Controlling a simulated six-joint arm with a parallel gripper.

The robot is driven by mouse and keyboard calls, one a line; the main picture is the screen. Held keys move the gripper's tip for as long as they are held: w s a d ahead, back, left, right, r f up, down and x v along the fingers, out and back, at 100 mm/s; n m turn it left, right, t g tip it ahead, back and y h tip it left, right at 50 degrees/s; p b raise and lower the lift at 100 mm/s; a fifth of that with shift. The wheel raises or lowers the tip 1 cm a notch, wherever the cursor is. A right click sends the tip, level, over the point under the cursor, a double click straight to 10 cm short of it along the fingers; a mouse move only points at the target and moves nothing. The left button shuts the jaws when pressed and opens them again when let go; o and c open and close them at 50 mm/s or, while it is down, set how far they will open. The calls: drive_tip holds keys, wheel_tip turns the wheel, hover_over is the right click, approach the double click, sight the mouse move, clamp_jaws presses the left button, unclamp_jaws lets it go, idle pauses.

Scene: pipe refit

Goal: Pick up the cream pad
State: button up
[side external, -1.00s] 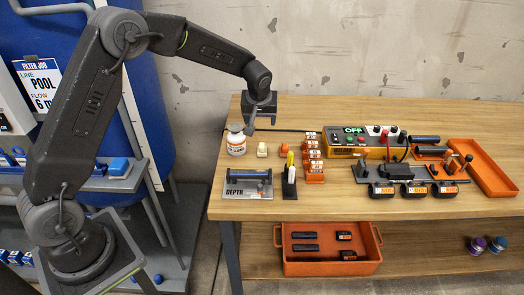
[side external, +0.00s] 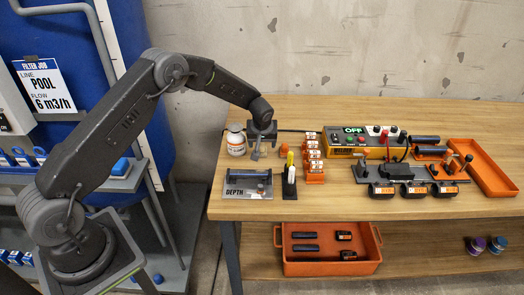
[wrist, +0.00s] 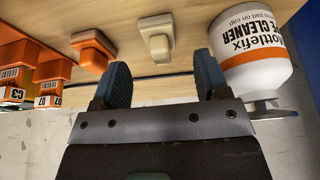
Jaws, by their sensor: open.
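The cream pad (wrist: 158,40) sits on the wooden bench top, with a small raised block on a wider base. In the wrist view it lies just beyond the gap between the fingertips of my gripper (wrist: 160,72), which is open and empty. In the side view my gripper (side external: 257,155) is low over the bench and covers the cream pad's place, so I cannot make the pad out there. No contact between fingers and pad shows.
A white cleaner bottle (wrist: 255,55) stands close beside the right finger; it also shows in the side view (side external: 236,142). An orange pad (wrist: 95,50) lies left of the cream one. Orange labelled blocks (side external: 313,160), a marker holder (side external: 290,182) and the depth gauge (side external: 248,186) are near.

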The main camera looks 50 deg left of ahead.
sight(262, 146)
drive_tip(key=x, duration=0.3)
drive_tip(key=shift+f, duration=0.3)
drive_tip(key=c, duration=1)
wheel_tip(262, 146, up, 10)
drive_tip(key=shift+r, duration=0.1)
